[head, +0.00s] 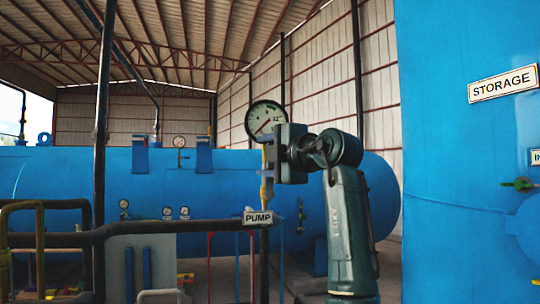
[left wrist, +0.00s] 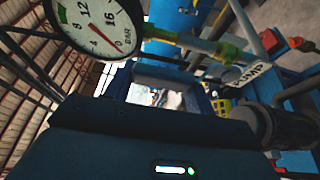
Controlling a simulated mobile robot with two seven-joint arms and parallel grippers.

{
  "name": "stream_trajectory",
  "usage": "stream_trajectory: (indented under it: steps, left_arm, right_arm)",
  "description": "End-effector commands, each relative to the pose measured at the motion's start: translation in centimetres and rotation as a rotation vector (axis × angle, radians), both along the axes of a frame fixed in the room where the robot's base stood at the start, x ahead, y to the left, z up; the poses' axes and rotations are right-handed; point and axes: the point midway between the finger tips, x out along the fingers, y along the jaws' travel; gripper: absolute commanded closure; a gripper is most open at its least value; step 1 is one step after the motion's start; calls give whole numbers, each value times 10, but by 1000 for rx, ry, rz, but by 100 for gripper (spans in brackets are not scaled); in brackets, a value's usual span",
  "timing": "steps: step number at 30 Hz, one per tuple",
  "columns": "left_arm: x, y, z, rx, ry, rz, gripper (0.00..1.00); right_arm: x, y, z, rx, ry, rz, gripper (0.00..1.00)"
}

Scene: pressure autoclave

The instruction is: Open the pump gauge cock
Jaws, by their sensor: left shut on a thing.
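The pump gauge (head: 266,117), a round white dial, stands on a thin stem above the PUMP sign (head: 258,218). The gauge also shows close up in the left wrist view (left wrist: 98,22), its red needle at the low end. The yellow gauge cock (head: 266,190) is on the stem below the dial; its yellow-green fitting shows in the left wrist view (left wrist: 230,52). My left gripper (head: 268,158) is at the stem, between dial and sign. It is shut on the cock handle, which the gripper hides, so its angle cannot be told. My right gripper is not in view.
A dark vertical pipe (head: 103,130) stands at left. A large blue vessel (head: 80,170) lies behind, and the blue storage tank (head: 465,170) stands close on the right.

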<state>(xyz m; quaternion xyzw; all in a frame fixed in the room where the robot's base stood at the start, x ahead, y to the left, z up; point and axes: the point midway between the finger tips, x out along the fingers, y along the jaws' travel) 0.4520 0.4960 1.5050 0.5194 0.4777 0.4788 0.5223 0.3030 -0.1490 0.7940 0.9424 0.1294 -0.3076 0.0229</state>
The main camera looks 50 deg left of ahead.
Motion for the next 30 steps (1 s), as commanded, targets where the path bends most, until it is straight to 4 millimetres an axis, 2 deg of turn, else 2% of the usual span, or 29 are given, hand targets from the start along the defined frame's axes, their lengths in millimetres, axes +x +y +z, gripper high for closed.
stream_trajectory:
  steps: [12,13,16,25,30]
  left_arm:
    - [-1,1,-1,-9,-16,0,87]
    - [-1,1,-1,-9,-16,0,44]
    - [-1,1,-1,-9,-15,0,36]
    - [-1,-3,-1,-6,-11,-1,36]
    - [-3,-27,-2,-5,-13,-4,36]
  right_arm:
    - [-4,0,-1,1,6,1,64]
    - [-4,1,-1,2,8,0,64]
    - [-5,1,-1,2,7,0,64]
    - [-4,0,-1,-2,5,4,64]
    - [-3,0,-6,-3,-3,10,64]
